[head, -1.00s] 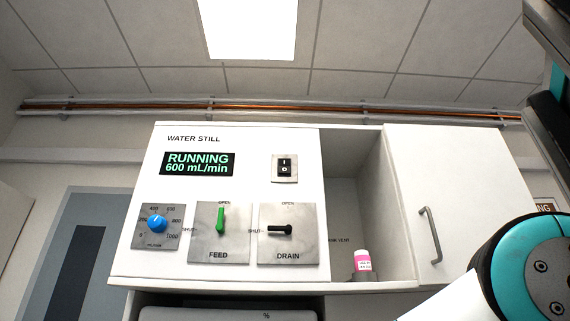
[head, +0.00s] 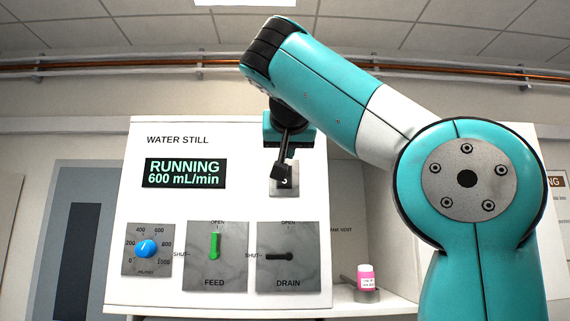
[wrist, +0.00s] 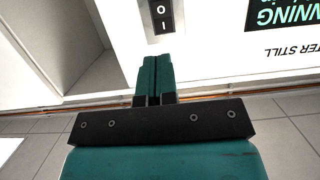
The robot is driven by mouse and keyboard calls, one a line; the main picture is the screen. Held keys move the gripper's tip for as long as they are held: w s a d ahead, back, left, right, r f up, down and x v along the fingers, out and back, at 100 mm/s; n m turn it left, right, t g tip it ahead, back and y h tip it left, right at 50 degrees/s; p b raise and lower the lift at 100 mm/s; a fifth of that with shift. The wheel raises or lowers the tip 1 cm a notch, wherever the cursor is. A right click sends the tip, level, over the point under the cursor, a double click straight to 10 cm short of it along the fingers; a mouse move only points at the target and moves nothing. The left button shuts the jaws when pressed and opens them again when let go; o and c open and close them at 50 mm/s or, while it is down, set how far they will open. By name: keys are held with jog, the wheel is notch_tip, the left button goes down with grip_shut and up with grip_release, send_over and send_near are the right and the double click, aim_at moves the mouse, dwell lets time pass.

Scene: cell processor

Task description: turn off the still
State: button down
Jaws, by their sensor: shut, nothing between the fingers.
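The white water still (head: 230,141) faces me, and its display (head: 183,173) reads RUNNING 600 mL/min. My gripper (head: 279,174) is shut and empty, in front of the black rocker power switch on its metal plate (head: 291,190), hiding most of it in the head view. The wrist view shows the switch (wrist: 161,16) upside down, with its I and O marks, just beyond my closed fingertips; I cannot tell whether they touch it. The green feed handle (head: 215,245) points up to OPEN. The black drain handle (head: 279,256) points left to SHUT. A blue flow knob (head: 146,249) sits at the left.
An open recess right of the panel holds a pink-labelled bottle (head: 366,277). The white cabinet beside it is mostly hidden by my arm. A copper pipe (head: 100,69) runs along the wall above. A grey door (head: 75,240) stands at the left.

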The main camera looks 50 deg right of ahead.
dwell(0.3)
send_near(285, 184)
jog(key=x, duration=0.6)
jog(key=shift+w+d+r, duration=0.1)
jog(key=shift+r, duration=0.1)
jog(key=shift+w+d+f, duration=0.25)
jog(key=shift+w+d, duration=0.2)
jog(key=shift+f, duration=0.1)
